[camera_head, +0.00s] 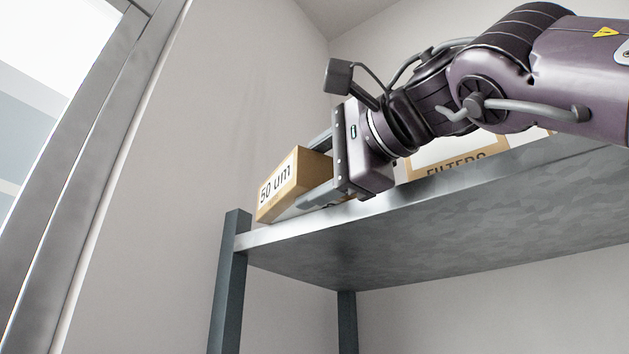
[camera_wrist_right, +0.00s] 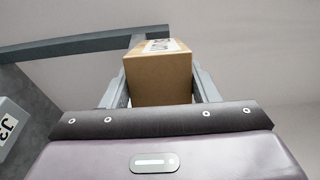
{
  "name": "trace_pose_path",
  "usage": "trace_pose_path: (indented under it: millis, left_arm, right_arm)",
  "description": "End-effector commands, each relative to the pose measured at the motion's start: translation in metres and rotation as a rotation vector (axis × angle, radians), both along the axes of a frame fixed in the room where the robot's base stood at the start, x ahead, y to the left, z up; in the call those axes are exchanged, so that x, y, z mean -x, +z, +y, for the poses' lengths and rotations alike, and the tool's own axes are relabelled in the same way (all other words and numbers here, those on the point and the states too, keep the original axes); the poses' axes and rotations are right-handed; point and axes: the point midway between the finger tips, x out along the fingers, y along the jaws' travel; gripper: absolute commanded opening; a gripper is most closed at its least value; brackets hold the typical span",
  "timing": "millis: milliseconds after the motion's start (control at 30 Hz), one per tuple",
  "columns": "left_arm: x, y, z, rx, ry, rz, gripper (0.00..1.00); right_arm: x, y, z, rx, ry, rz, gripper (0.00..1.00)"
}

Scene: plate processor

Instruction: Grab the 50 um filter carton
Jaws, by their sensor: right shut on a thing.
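The 50 um filter carton (camera_head: 283,187) is a small brown box with a white label, at the left end of the metal shelf in the head view. It looks tilted there, and I cannot tell whether it touches the shelf. My right gripper (camera_head: 318,178) is shut on the carton, one finger on each side. In the right wrist view the carton (camera_wrist_right: 160,78) sits between the two fingers (camera_wrist_right: 160,88), its label partly seen at the top. My left gripper is not in view.
The grey shelf (camera_head: 400,240) runs to the right, with a post (camera_head: 229,285) at its left end. A carton marked FILTERS (camera_head: 458,160) stands behind my right arm, partly hidden. A wall is behind, and a metal frame (camera_head: 90,170) stands at the left.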

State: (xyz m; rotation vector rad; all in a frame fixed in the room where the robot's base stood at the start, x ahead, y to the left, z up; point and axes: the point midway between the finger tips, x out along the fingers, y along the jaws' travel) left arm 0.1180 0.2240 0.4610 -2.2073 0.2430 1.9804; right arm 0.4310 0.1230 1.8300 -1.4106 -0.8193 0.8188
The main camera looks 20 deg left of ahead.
Motion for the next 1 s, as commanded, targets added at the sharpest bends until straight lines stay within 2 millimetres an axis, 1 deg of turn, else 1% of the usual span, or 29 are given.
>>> trace_pose_path:
  millis: [33,100,333,467,600,633,733,900,1000]
  left_arm:
    - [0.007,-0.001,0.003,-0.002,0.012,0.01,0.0]
    - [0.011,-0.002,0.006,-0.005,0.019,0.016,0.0]
    - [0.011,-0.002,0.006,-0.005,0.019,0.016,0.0]
    - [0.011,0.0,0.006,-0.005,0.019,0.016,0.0]
    - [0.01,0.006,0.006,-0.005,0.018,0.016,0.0]
    - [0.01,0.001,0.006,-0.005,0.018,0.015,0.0]
    - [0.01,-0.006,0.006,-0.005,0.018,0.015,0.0]
    - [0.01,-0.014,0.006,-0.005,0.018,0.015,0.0]
    - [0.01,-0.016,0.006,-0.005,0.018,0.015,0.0]
  right_arm:
    - [0.0,0.0,0.001,0.001,0.001,0.0,0.15]
    - [0.0,0.0,0.001,0.001,0.001,0.0,0.15]
    - [0.0,0.0,0.001,0.001,0.001,0.0,0.15]
    - [0.001,0.005,0.0,-0.002,0.001,-0.005,0.15]
    - [0.004,0.017,0.0,-0.003,0.0,-0.007,0.15]
    - [0.01,0.013,0.002,-0.002,0.002,-0.009,0.15]
    - [0.031,0.011,0.009,0.0,0.002,-0.009,0.15]
    - [0.071,0.012,0.021,-0.001,0.002,-0.01,0.15]
    - [0.091,0.013,0.028,-0.005,0.003,-0.007,0.15]
